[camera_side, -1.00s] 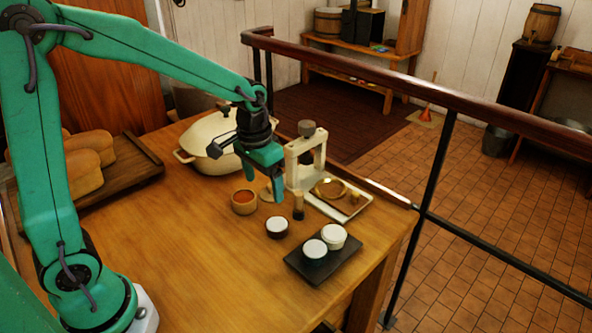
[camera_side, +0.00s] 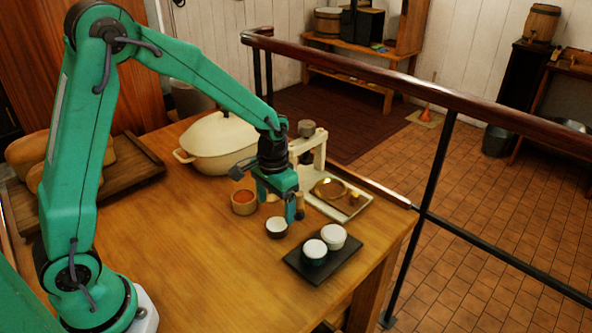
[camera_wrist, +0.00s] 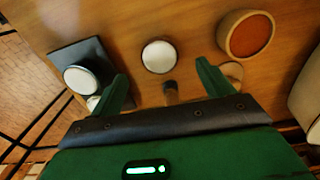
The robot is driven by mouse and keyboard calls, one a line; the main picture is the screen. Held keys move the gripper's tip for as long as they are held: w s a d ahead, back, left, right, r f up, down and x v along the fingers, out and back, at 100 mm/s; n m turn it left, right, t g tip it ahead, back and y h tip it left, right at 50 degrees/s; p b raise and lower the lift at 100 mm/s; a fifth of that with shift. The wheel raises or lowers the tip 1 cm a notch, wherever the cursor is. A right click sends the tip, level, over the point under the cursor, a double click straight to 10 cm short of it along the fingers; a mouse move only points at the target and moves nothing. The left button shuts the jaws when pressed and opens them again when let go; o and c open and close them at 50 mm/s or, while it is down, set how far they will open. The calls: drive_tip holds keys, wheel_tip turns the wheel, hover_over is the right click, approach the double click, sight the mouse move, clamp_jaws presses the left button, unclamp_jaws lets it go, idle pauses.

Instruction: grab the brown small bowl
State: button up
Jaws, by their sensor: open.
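A small brown bowl (camera_side: 277,228) with a white inside stands upright on the wooden table. In the wrist view the same small bowl (camera_wrist: 159,57) lies just beyond and between my fingertips. A larger light-brown wooden bowl (camera_side: 244,202) with orange-red contents stands left of and behind it; it also shows at the upper right of the wrist view (camera_wrist: 246,35). My gripper (camera_side: 277,208) is open and empty, above and just behind the small bowl. In the wrist view my gripper (camera_wrist: 161,73) has its two green fingers spread wide, with nothing held.
A dark tray (camera_side: 323,259) with two white-topped cups stands at the front right. A small dark upright object (camera_wrist: 171,93) is close between my fingers. The front-left table is clear.

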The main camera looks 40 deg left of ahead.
sight(277, 223)
drive_tip(key=shift+f, duration=2.7)
drive_tip(key=shift+c, duration=0.2)
drive_tip(key=c, duration=1.1)
